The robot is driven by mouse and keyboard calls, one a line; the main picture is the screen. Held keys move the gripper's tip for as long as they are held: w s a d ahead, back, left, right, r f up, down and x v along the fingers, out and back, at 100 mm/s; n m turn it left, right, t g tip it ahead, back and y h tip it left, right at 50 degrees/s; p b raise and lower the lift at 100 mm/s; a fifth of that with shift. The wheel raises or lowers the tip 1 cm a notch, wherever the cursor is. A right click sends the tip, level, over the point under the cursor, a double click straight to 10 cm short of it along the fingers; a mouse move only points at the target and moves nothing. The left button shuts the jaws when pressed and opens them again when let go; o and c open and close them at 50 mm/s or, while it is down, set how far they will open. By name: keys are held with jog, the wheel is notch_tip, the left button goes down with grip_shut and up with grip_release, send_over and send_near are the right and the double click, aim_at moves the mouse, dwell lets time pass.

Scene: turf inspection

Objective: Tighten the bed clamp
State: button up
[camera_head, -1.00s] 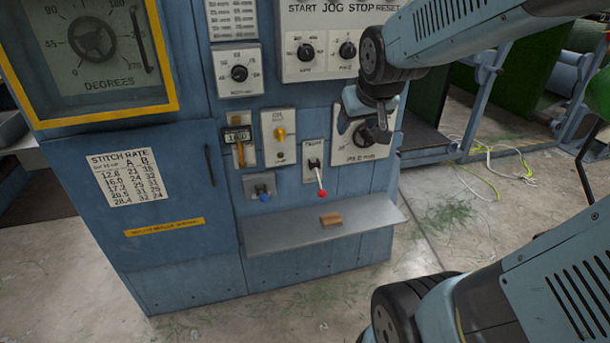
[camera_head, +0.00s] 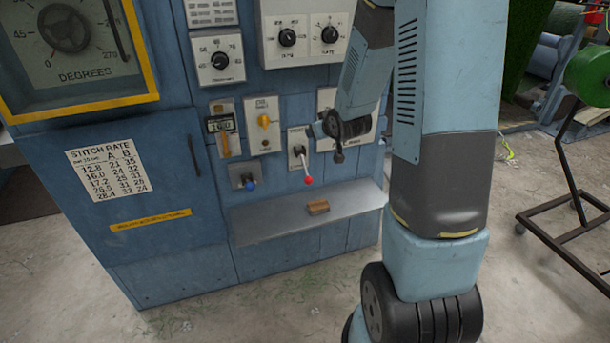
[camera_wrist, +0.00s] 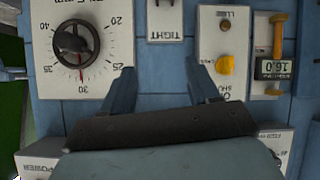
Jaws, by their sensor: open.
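The lever with a red ball end (camera_head: 308,180), which I take for the bed clamp, hangs down from a small pale plate on the blue cabinet. In the wrist view, a plate marked TIGHT (camera_wrist: 165,27) shows at the top edge; the lever's red ball is out of that picture. My gripper (camera_wrist: 161,82) is open and empty, its two fingers apart in front of bare blue panel below this plate. In the head view, my gripper (camera_head: 333,138) is just right of the lever's plate, partly covering the dial plate beside it. I see no contact with the lever.
A dial with a dark handwheel (camera_wrist: 76,42) and a yellow knob (camera_wrist: 225,65) flank the plate. A grey shelf (camera_head: 260,222) with a brown block (camera_head: 318,207) juts out below the lever. A blue-ended switch (camera_head: 250,183) is left of it. A black stand (camera_head: 570,215) is at right.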

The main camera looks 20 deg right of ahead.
notch_tip(320, 180, down, 8)
jog(key=w+t+y, duration=0.1)
jog(key=w, duration=0.1)
jog(key=m+t+y, duration=0.1)
jog(key=m+t, duration=0.1)
jog(key=t, duration=0.3)
send_near(307, 176)
jog(key=w, duration=0.4)
jog(key=w+a, duration=0.1)
jog(key=w, duration=0.7)
jog(key=shift+a+f, duration=0.2)
jog(key=shift+f, duration=0.2)
grip_shut()
